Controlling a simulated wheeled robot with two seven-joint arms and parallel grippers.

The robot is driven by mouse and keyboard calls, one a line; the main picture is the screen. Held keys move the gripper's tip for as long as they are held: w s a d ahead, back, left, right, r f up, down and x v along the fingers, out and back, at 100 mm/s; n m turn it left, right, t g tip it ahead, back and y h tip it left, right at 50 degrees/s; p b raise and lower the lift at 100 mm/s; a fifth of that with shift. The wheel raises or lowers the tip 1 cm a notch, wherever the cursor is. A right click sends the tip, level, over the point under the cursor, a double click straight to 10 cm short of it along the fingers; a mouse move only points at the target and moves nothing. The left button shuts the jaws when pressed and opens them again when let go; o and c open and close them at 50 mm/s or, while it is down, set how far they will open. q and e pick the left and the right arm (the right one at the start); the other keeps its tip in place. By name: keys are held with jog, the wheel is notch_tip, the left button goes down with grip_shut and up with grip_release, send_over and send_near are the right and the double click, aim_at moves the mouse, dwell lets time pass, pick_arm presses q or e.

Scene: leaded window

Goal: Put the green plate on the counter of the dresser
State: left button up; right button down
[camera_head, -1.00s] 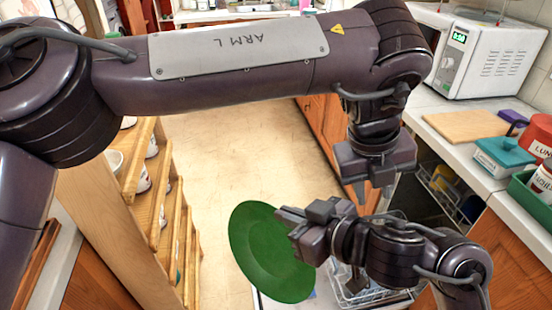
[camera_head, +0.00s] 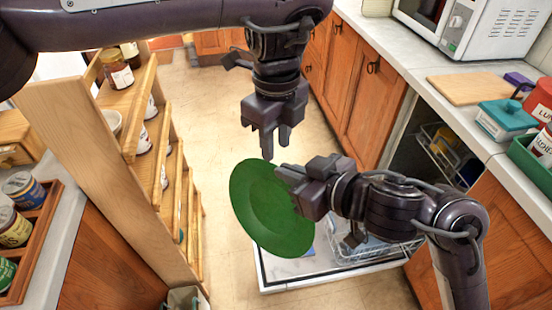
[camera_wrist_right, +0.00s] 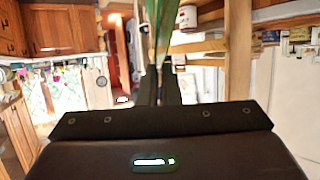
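The green plate (camera_head: 262,210) is held tilted in the air at the middle of the head view, above the open dishwasher door. My right gripper (camera_head: 287,180) is shut on its right rim. In the right wrist view the plate (camera_wrist_right: 163,35) shows edge-on between the fingers. My left gripper (camera_head: 267,148) points down just above the plate's upper edge; its fingers look apart, with nothing between them. I cannot tell whether it touches the plate. Which surface is the dresser counter is not clear; a pale counter (camera_head: 62,245) with a wooden base stands at the left.
A stepped wooden shelf (camera_head: 95,165) with jars stands left of the plate. The open dishwasher door (camera_head: 290,268) and wire rack (camera_head: 375,250) lie below. The right counter (camera_head: 440,105) carries a microwave (camera_head: 480,30), cutting board (camera_head: 468,89) and containers. Floor behind is clear.

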pick_arm(q)
notch_tip(320, 180, down, 7)
dwell(0.3)
jog(key=shift+c, duration=0.4)
jog(key=c, duration=0.5)
grip_shut()
pick_arm(e)
jog(key=shift+s+a+r, duration=0.1)
pick_arm(q)
jog(key=shift+w, duration=0.1)
pick_arm(e)
jog(key=c, duration=1.6)
grip_release()
jog(key=shift+a, duration=0.1)
pick_arm(q)
jog(key=shift+r, duration=0.1)
pick_arm(e)
jog(key=shift+o, duration=0.2)
jog(key=shift+d, duration=0.25)
